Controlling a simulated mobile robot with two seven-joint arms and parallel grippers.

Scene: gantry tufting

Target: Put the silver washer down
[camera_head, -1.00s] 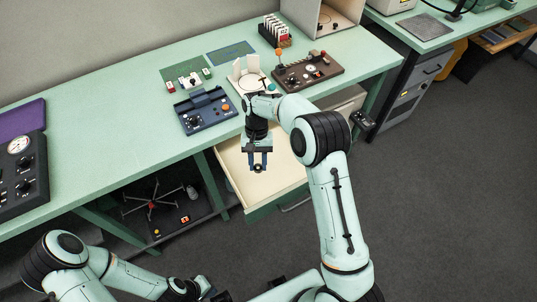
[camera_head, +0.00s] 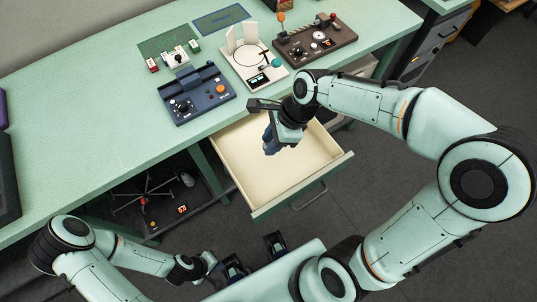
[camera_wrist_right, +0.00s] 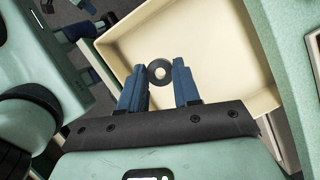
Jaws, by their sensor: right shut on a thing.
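The silver washer (camera_wrist_right: 159,72) is a grey ring with a round hole. It sits between the fingertips of my right gripper (camera_wrist_right: 160,72) in the right wrist view, with the pale drawer floor behind it. In the head view my right gripper (camera_head: 270,142) points down over the open drawer (camera_head: 285,165), near its table-side end; the washer cannot be made out there. My left gripper (camera_head: 255,255) is low at the front, away from the drawer, with its two dark fingers apart and nothing seen between them.
The drawer stands out from under the green workbench (camera_head: 90,120) and looks empty. On the bench are a blue control box (camera_head: 205,100), a white device with a round dial (camera_head: 252,65) and a brown control panel (camera_head: 315,42). A stool base (camera_head: 148,190) is under the bench.

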